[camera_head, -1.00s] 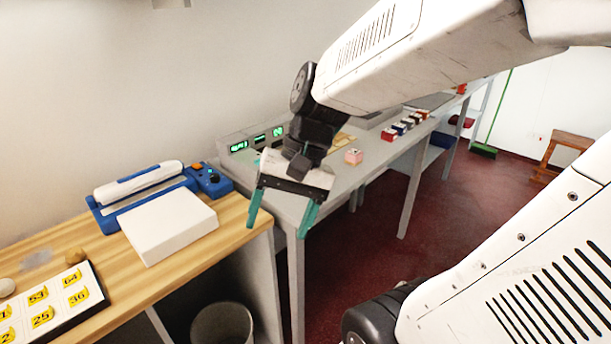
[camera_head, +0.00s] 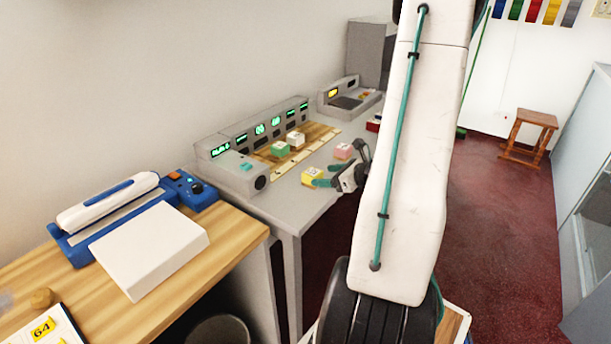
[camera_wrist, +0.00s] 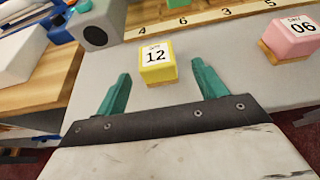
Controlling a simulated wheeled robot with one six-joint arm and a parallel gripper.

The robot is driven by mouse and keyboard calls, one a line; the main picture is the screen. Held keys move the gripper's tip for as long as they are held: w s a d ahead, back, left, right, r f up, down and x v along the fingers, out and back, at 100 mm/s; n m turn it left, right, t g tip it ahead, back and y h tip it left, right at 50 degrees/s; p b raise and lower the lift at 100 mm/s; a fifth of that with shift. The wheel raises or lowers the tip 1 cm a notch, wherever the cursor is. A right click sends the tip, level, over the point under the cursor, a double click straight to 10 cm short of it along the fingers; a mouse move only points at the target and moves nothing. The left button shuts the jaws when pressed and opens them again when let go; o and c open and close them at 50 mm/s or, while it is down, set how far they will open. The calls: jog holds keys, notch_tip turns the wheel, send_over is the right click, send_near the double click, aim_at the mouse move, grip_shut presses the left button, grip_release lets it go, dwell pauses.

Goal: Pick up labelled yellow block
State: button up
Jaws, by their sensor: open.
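The yellow block (camera_head: 313,176) sits on the grey counter (camera_head: 296,211), near its front edge. In the wrist view the yellow block (camera_wrist: 157,62) carries a white label reading 12. My gripper (camera_head: 329,176) is open beside the block in the head view, partly hidden by my arm. In the wrist view its teal fingers (camera_wrist: 160,82) are spread, with the block just beyond the gap between them and nothing held.
A pink block (camera_wrist: 291,37) labelled 06 stands to the right; it also shows in the head view (camera_head: 343,151). A numbered wooden strip (camera_wrist: 196,20) lies behind. Green (camera_head: 280,149) and white (camera_head: 296,139) blocks sit near the grey console (camera_head: 222,169).

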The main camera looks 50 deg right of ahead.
aim_at(308, 175)
jog(key=x, duration=0.7)
jog(key=shift+w+a+f, duration=0.1)
jog(key=shift+w+a, duration=0.05)
jog(key=shift+w, duration=0.25)
jog(key=c, duration=1.1)
